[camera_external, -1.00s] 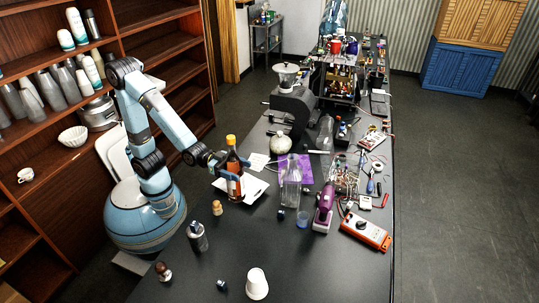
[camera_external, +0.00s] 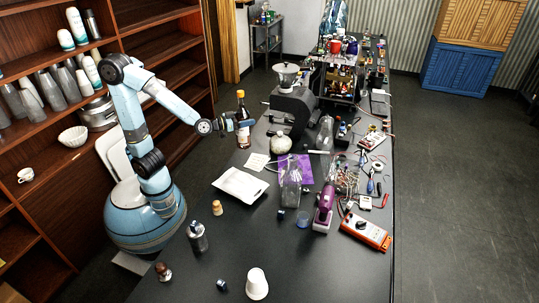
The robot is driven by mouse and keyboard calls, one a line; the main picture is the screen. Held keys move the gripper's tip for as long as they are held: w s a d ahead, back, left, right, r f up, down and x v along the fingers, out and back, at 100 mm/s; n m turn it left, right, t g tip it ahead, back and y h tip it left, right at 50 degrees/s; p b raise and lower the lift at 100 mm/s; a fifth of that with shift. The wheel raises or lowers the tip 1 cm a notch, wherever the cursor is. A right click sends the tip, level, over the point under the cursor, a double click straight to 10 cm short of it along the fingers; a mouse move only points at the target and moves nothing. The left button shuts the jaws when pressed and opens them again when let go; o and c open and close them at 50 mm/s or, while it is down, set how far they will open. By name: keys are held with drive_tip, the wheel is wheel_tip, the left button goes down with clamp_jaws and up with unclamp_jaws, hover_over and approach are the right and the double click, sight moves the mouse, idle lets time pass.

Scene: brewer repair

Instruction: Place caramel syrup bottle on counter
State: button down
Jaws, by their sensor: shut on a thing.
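The caramel syrup bottle (camera_external: 243,136) is amber-brown with a yellow cap and a dark label. It stands upright near the left edge of the black counter (camera_external: 330,270), left of the dark grinder. My gripper (camera_external: 242,125) is shut on the bottle around its middle, reaching in from the left. The fingers partly cover the bottle. I cannot tell whether its base touches the counter.
A dark grinder (camera_external: 292,103) stands right of the bottle.

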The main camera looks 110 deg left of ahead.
drive_tip(key=s+a+f+n+g+y, duration=0.2)
drive_tip(key=s+a+n+g+y, duration=0.35)
drive_tip(key=s+a, duration=0.65)
drive_tip(key=w+a+f+g, duration=0.1)
drive_tip(key=w+a+f, duration=0.6)
drive_tip(key=w+f, duration=0.4)
drive_tip(key=shift+a+f+h, duration=0.25)
drive_tip(key=shift+f+h, duration=0.2)
drive_tip(key=shift+f, duration=0.6)
drive_tip(key=shift+w, duration=0.1)
unclamp_jaws()
drive_tip(key=shift+f, duration=0.15)
